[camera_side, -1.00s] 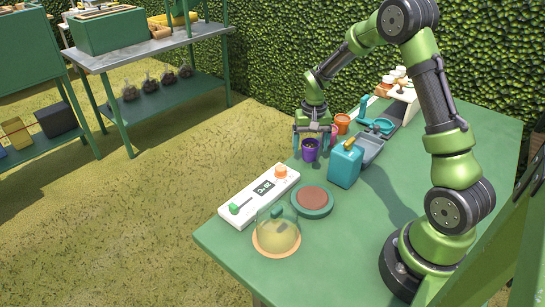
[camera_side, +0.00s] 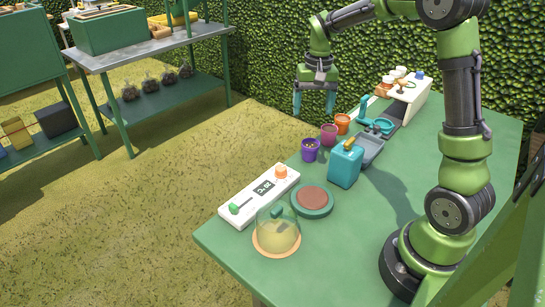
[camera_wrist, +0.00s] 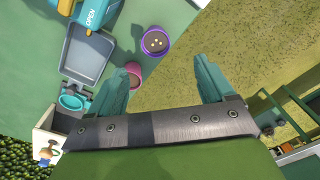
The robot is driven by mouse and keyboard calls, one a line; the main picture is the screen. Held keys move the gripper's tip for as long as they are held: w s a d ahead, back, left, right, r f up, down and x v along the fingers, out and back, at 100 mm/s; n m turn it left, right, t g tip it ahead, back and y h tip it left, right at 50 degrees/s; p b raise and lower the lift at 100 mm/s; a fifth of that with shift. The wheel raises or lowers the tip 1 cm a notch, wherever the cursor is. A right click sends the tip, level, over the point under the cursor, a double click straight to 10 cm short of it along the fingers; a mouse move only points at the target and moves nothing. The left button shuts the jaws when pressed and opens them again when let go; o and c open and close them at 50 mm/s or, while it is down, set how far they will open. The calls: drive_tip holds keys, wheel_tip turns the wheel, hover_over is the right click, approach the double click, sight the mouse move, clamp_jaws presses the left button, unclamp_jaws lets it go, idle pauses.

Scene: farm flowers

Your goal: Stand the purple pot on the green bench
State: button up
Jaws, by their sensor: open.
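The purple pot (camera_side: 310,150) stands upright at the left edge of the green bench (camera_side: 400,215). In the wrist view the purple pot (camera_wrist: 155,42) shows from above, with dark soil and a few pale seeds inside. My gripper (camera_side: 315,108) is raised above and behind the pot, clear of it. Its teal fingers are apart with nothing between them; they also show in the wrist view (camera_wrist: 165,88).
A pink pot (camera_side: 329,133) and an orange pot (camera_side: 343,122) stand close behind the purple pot. A teal box (camera_side: 346,163), a grey tray (camera_side: 371,150), a white control panel (camera_side: 260,196) and a glass dome (camera_side: 277,232) are nearby. The bench's right half is clear.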

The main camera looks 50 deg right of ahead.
drive_tip(key=s+a+r+n+t+y, duration=0.1)
drive_tip(key=s+a+r+n+t, duration=0.1)
drive_tip(key=s+a, duration=0.6)
drive_tip(key=s+a+r+n+t+y, duration=0.1)
drive_tip(key=s+a+r+n+t, duration=0.1)
drive_tip(key=s+a+r+t, duration=0.2)
drive_tip(key=s+a+r, duration=0.2)
drive_tip(key=s+a, duration=0.2)
drive_tip(key=a, duration=0.2)
drive_tip(key=shift+n+t, duration=0.4)
